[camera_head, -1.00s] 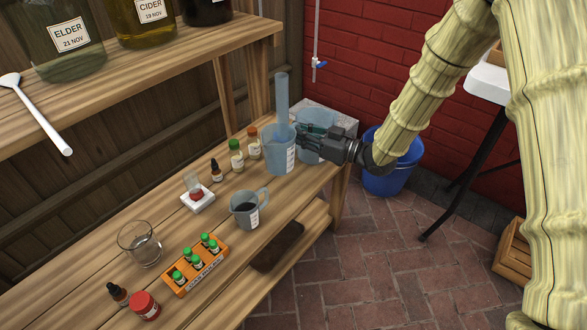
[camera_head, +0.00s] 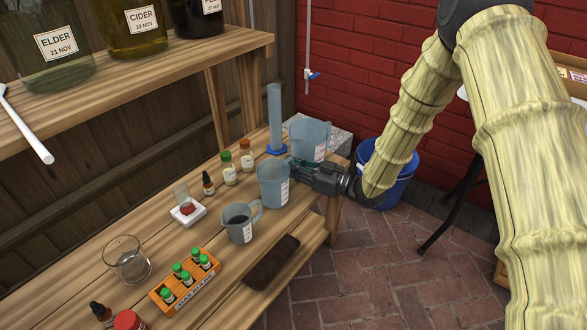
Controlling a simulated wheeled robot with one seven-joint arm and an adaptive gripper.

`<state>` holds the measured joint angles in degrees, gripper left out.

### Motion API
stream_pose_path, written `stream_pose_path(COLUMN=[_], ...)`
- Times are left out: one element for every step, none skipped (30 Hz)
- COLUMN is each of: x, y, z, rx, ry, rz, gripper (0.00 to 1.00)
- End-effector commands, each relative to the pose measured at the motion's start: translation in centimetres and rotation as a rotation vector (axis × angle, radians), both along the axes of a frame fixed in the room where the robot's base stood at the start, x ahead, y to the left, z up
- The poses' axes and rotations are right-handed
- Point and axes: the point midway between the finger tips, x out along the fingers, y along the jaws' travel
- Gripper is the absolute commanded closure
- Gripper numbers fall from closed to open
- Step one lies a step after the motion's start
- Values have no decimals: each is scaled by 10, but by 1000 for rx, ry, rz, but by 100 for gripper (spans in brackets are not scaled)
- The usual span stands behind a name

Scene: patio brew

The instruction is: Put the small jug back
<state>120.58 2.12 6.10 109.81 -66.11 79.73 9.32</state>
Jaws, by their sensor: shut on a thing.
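The small jug (camera_head: 272,187), translucent blue-grey with a white label, is upright at the bench's front right part. My gripper (camera_head: 294,170) is shut on its right side, reaching in from the right. The fingertips are partly hidden by the jug and the hand. I cannot tell whether the jug's base touches the bench top. A larger blue-grey jug (camera_head: 309,138) stands behind my gripper at the bench's far end.
A tall blue cylinder (camera_head: 275,118) stands behind the small jug. A handled grey cup (camera_head: 239,230) with dark contents stands close in front-left. Small bottles (camera_head: 228,168), a glass beaker (camera_head: 127,264) and an orange vial rack (camera_head: 185,285) occupy the bench. A blue bucket (camera_head: 394,180) is on the floor.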

Motion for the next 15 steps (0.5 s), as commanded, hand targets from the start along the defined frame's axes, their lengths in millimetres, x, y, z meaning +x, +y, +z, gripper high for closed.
stream_pose_path(x=[0,0,0,0,0,0,0,0,0,0,0,0,0,0,0], y=[0,0,0,0,0,0,0,0,0,0,0,0,0,0,0], z=[-1,-2,-3,-3,-3,-3,-3,-3,-3,-3,-3,-3,-3,-3,-3], rx=[0,0,0,0,0,0,0,-1,0,0,0,-1,-1,-1,0], ry=[0,1,1,1,1,1,0,0,0,0,0,0,0,0,0], rz=[0,0,0,0,0,0,0,0,0,0,0,0,0,0,1], gripper=[100,100,100,100,87,79,74,69,69,69,69,69,69,69,69])
